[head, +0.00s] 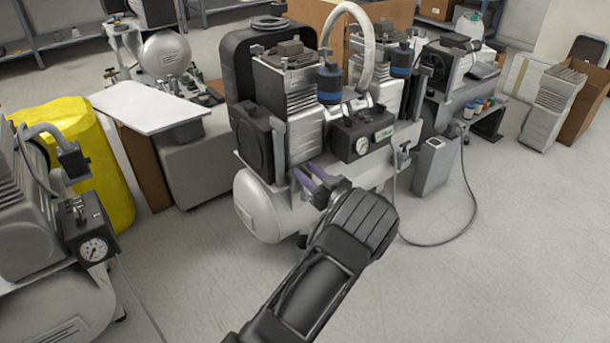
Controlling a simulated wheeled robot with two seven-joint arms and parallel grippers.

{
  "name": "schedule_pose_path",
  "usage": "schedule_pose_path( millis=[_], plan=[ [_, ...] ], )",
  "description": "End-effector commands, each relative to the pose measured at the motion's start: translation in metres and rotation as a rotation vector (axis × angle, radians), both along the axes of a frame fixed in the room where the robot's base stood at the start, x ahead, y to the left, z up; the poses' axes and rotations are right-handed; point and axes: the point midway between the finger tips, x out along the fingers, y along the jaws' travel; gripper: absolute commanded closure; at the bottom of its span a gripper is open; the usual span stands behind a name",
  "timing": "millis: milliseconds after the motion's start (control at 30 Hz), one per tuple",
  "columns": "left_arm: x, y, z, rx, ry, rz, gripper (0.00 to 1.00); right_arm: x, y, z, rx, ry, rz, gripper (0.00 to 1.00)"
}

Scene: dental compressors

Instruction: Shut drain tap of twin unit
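The twin unit (300,110) stands in the middle of the head view, with two finned motor heads, blue-topped filters and a pale curved hose above a silver tank (262,208). A gauge box (362,137) is on its front. My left gripper (308,172) reaches up from the bottom, in front of the tank. Its two purple-grey fingers look a little apart, with nothing visible between them. I cannot make out the drain tap; my gripper and wrist hide part of the tank. My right gripper is out of view.
Another compressor with a gauge (94,249) stands at the left front, beside a yellow drum (75,150). A white board (150,107) lies behind. The floor (510,250) at the right front is clear.

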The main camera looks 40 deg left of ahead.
Motion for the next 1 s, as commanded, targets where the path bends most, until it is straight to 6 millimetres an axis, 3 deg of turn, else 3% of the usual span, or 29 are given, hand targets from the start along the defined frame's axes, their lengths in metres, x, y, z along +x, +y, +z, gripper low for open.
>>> schedule_pose_path(
  millis=[133, 400, 800, 1000],
  plan=[
    [0.0030, 0.0117, -0.0009, 0.000, 0.001, 0.001, 0.67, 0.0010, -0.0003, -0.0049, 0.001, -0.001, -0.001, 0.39],
    [0.0036, 0.0131, 0.0004, 0.000, 0.001, 0.000, 0.67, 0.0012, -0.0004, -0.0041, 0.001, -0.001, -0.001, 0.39],
    [0.0035, 0.0128, 0.0001, 0.000, 0.001, 0.000, 0.99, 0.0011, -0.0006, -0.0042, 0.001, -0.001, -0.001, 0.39],
    [0.0034, 0.0128, 0.0001, 0.000, 0.001, 0.000, 1.00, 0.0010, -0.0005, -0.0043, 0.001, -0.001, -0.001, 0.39]
  ],
)
